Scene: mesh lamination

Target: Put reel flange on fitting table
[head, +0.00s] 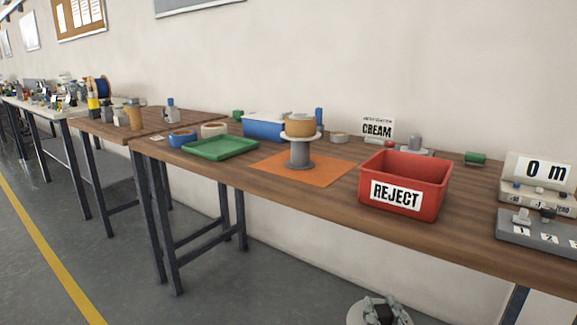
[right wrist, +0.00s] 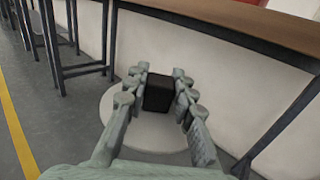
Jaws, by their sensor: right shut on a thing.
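My right gripper (head: 383,312) is low at the bottom edge of the head view, in front of the near table and below its top. In the right wrist view, its fingers (right wrist: 160,95) are closed on the black block of a pale round disc, the reel flange (right wrist: 125,118). The flange also shows in the head view (head: 358,312), partly cut off by the frame. The near wooden table (head: 340,195) carries an orange mat with a grey and white stand. A second wooden table (head: 95,127) stands to its left; no label tells which is the fitting table. My left gripper is not in view.
On the near table are a red REJECT bin (head: 405,180), a green tray (head: 220,148), a blue box (head: 265,125), the stand on the orange mat (head: 265,170), and a 0 m counter (head: 540,170). Its front edge and dark legs are beside my right gripper. Open floor lies left.

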